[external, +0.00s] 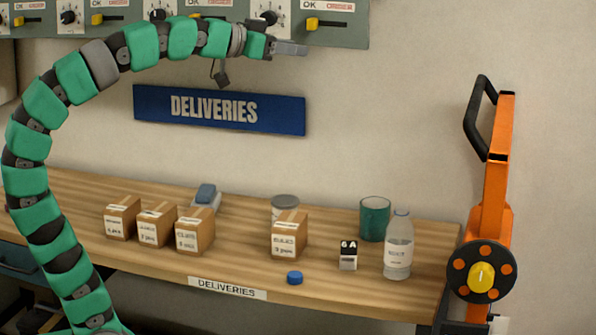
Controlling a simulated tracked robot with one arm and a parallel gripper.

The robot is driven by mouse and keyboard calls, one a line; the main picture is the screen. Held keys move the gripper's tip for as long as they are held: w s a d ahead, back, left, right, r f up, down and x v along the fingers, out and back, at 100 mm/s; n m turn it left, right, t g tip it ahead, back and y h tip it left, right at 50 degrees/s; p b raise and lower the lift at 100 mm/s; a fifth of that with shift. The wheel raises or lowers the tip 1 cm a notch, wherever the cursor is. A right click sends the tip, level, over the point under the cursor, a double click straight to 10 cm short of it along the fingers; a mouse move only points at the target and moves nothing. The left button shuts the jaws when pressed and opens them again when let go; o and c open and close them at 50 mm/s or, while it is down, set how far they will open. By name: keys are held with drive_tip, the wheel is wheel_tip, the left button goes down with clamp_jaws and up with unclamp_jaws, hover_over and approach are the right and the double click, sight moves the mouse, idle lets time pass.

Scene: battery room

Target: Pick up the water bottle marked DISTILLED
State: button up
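A clear water bottle (399,246) with a white label stands upright at the right end of the wooden bench. The print on its label is too small to read for certain. My gripper (303,49) is at the end of the green arm, high above the bench and in front of the wall, up and to the left of the bottle. It points right and holds nothing that I can see. Its fingers look close together, but I cannot tell whether they are open or shut.
A green cup (374,219) stands just behind the bottle, and a small block marked 6 A (348,255) stands left of it. Cardboard boxes (289,238), a blue cap (294,278) and a grey-lidded tin (285,203) are further left. An orange jack-like device (495,190) rises at the right.

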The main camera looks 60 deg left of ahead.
idle(0.4)
drive_tip(key=o, duration=1.1)
